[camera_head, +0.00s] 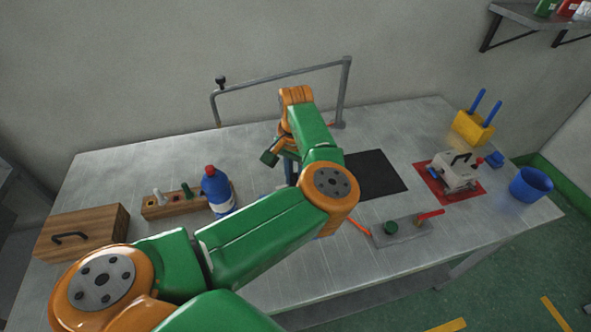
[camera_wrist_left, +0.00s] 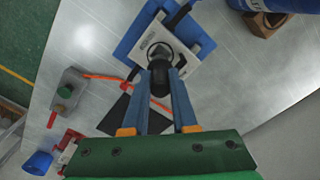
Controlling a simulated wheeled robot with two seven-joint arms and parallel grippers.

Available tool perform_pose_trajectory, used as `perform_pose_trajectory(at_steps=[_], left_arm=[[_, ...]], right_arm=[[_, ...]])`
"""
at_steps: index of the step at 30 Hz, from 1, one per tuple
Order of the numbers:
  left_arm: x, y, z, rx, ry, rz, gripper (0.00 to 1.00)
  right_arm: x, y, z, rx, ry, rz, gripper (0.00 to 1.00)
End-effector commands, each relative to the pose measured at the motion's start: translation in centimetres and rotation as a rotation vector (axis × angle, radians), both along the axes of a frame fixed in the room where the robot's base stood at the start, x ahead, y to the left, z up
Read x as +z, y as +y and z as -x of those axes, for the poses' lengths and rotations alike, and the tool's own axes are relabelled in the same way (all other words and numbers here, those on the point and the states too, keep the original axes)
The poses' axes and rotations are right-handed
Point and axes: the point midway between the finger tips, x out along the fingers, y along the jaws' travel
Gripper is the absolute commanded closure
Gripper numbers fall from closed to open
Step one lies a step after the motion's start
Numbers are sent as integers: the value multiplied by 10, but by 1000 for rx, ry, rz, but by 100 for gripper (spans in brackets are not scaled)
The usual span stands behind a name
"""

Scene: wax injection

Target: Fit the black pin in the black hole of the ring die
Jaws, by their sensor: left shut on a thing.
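My left gripper (camera_wrist_left: 162,76) is shut on the black pin (camera_wrist_left: 160,84), which shows between the blue fingers in the left wrist view. The pin's far end overlaps the dark round opening of the ring die (camera_wrist_left: 186,68), a pale metal plate on a blue base (camera_wrist_left: 129,46). I cannot tell whether the pin is inside the hole or just above it. In the head view my left arm hides the die and most of the gripper. My right gripper is not in view.
A blue bottle (camera_head: 218,192) stands by a wooden rack (camera_head: 160,208) with pegs, left of the arm. To the right are a black mat (camera_head: 378,174), a grey block (camera_head: 410,235) with a red lever, a metal clamp (camera_head: 457,172) and a blue cup (camera_head: 530,187).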

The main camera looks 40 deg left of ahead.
Motion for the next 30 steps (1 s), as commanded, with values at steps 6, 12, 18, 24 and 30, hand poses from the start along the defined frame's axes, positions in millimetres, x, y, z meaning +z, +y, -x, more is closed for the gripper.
perform_pose_trajectory(at_steps=[6, 12, 18, 24, 30], left_arm=[[-18, 0, 0, 0, 1, 0, 100], [-19, 0, 0, 0, 0, 1, 100], [-19, 0, 0, 1, 0, 1, 100], [-19, 0, 0, 1, 0, 1, 100], [-17, 0, 0, 1, 1, 0, 100]], right_arm=[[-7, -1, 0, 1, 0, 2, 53], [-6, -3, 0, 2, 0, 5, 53], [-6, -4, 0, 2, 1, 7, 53], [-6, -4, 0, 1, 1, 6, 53], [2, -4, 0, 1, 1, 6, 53]])
